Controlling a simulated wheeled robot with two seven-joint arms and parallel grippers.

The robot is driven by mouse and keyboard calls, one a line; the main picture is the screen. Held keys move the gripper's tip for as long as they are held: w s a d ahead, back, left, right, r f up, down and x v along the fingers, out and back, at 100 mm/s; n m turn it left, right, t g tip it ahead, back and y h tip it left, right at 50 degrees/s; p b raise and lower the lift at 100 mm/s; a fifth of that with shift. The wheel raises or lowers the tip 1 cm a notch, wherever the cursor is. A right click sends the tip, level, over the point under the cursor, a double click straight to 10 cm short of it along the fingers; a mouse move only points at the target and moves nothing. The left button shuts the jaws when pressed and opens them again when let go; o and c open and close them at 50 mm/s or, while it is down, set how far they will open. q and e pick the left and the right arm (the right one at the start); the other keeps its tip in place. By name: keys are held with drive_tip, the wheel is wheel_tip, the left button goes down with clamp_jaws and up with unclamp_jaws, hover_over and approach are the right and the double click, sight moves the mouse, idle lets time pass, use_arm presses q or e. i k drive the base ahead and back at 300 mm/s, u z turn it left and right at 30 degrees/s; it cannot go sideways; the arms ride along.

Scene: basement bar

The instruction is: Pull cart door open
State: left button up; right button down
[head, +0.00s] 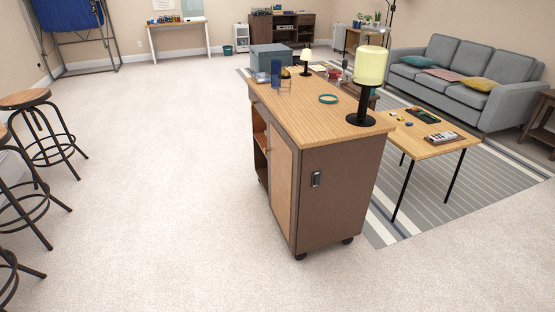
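The cart (335,200) is a brown cabinet on casters with a light wood top, standing in the middle of the head view. Its light wood door (281,185) is on the long left face, nearer the front corner, and looks flush with the cart. A small knob appears to be at the door's far edge, too small to tell clearly. An open shelf compartment (260,143) is beside the door, farther back. Neither of my grippers is in view.
A yellow lamp (369,75), a teal ring (328,99), a blue cup (275,70) and a grey box (271,58) stand on the cart top. Bar stools (27,98) line the left edge. A low table (432,147) is right of the cart. Carpet left of the cart is clear.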

sight(283, 156)
drive_tip(key=u, duration=0.55)
drive_tip(key=k, duration=0.6)
drive_tip(key=u, duration=1.1)
drive_tip(key=i, duration=1.95)
drive_tip(key=z, duration=0.5)
drive_tip(key=i, duration=1.5)
drive_tip(key=z, duration=1.3)
